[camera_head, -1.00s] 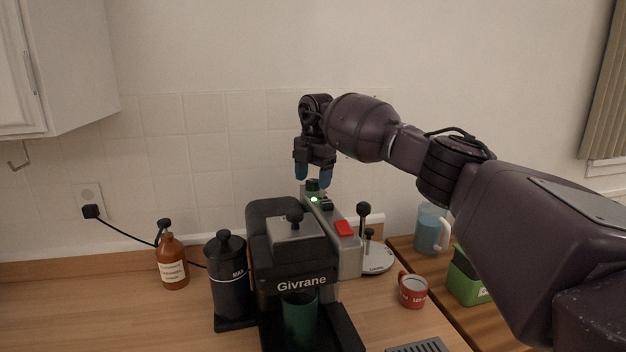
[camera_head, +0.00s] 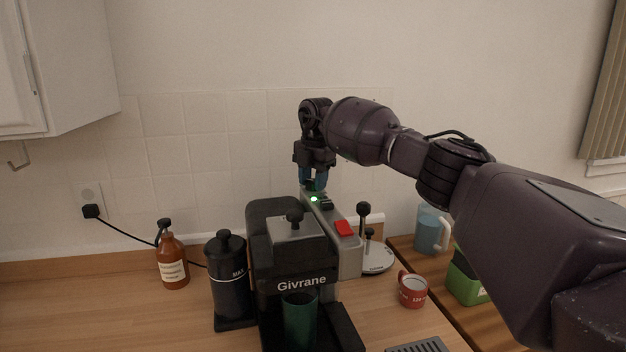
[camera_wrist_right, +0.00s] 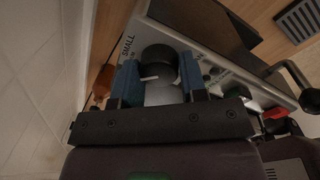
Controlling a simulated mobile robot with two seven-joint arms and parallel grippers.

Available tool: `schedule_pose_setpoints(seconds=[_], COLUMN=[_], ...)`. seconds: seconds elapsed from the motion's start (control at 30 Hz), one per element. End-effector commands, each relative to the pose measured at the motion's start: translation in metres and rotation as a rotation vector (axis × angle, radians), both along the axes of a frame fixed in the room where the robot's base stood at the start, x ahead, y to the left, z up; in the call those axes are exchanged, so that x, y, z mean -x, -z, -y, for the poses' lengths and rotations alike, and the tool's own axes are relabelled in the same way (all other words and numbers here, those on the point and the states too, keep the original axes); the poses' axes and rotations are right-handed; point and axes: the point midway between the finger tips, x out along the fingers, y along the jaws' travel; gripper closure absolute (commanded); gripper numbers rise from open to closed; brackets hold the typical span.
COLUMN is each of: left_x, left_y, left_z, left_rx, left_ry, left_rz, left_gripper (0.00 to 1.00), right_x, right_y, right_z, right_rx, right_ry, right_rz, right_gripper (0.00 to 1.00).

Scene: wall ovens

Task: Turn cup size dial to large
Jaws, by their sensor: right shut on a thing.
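The coffee machine (camera_head: 300,284), labelled Givrane, stands on the counter with a green light on its grey top strip. Its cup size dial (camera_wrist_right: 157,58) is a round black knob on the grey panel in the right wrist view, with the word SMALL printed beside it. My right gripper (camera_head: 314,180) points down at the far end of that strip. In the right wrist view its blue fingertips (camera_wrist_right: 160,78) are on both sides of the dial, shut on it. In the head view the fingers mostly hide the dial. My left gripper is out of view.
A red switch (camera_head: 344,228) and a black lever (camera_head: 363,211) are nearer on the machine. A black MAX container (camera_head: 227,284) and a brown bottle (camera_head: 172,262) stand to the left. A red mug (camera_head: 412,291) and a blue pitcher (camera_head: 431,230) are to the right.

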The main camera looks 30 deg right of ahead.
Motion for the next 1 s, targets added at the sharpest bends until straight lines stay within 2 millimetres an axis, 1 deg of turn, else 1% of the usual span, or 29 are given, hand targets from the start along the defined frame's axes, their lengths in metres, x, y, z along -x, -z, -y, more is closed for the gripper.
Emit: schedule_pose_setpoints(seconds=[0.27, 0.7, 1.0], left_x=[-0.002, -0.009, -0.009], left_y=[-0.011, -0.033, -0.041], left_z=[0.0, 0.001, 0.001], left_rx=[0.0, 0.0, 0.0], left_ry=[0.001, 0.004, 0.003], left_rz=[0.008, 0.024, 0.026], left_gripper=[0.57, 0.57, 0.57], right_x=[0.0, 0.0, 0.0], right_y=[-0.002, -0.002, -0.001], right_z=[0.001, 0.001, 0.001], right_rx=[0.0, 0.0, 0.0], right_ry=[-0.128, -0.493, -0.679], right_rz=[0.001, 0.001, 0.001], right_gripper=[0.84, 0.84, 0.84])
